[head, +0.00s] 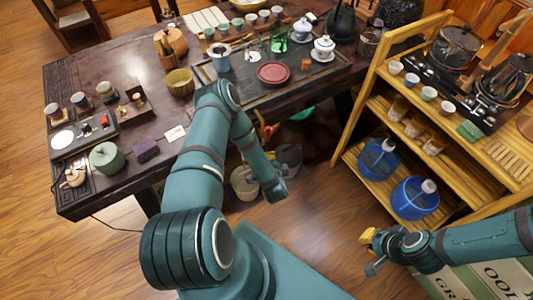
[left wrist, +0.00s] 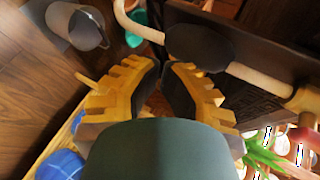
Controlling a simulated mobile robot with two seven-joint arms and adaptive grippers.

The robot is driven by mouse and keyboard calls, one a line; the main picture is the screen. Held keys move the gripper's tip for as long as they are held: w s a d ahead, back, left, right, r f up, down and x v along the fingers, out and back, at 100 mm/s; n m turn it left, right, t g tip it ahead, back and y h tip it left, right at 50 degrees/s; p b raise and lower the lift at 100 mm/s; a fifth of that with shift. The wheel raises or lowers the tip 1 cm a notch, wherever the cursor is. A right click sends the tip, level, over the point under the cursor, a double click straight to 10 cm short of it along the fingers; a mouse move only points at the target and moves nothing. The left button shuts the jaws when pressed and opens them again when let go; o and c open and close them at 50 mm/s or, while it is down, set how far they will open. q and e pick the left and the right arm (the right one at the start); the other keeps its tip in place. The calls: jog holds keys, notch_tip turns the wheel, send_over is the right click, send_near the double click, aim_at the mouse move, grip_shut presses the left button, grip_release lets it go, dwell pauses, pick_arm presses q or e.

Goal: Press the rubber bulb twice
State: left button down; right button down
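In the left wrist view a dark oval bulb (left wrist: 200,46), which looks like the rubber bulb, sits in line with a pale hose (left wrist: 262,82) beside the dark table edge. My left gripper (left wrist: 162,68) is just short of it, its tips close together with only a narrow gap and nothing visible between them. I cannot tell if they touch the bulb. In the head view my left arm hides the bulb. My right gripper (head: 371,252) is open and empty above the floor, at lower right.
The dark table (head: 62,180) carries tea ware and a tray (head: 325,72). Below it stand buckets (head: 244,183). A wooden shelf (head: 345,150) at the right holds blue jugs (head: 412,203) and cups. Floor is clear between the table and the shelf.

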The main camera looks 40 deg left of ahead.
pick_arm(q)
jog(key=shift+d, duration=0.1)
jog(key=shift+s+d+p, duration=0.15)
jog(key=shift+s+d, duration=0.1)
jog(key=shift+d, duration=0.2)
jog(key=shift+s+d+p, duration=0.15)
jog(key=shift+s+d, duration=0.05)
jog(key=shift+d, duration=0.25)
jog(key=shift+d, duration=0.1)
jog(key=shift+s+d+p, duration=0.2)
jog(key=shift+s+d, duration=0.1)
jog(key=shift+d, duration=0.45)
jog(key=shift+s+d+p, duration=0.2)
jog(key=shift+s+d, duration=0.15)
jog(key=shift+d, duration=0.35)
jog(key=shift+s+d+p, duration=0.2)
jog(key=shift+s+d, duration=0.1)
jog(key=shift+d, duration=0.45)
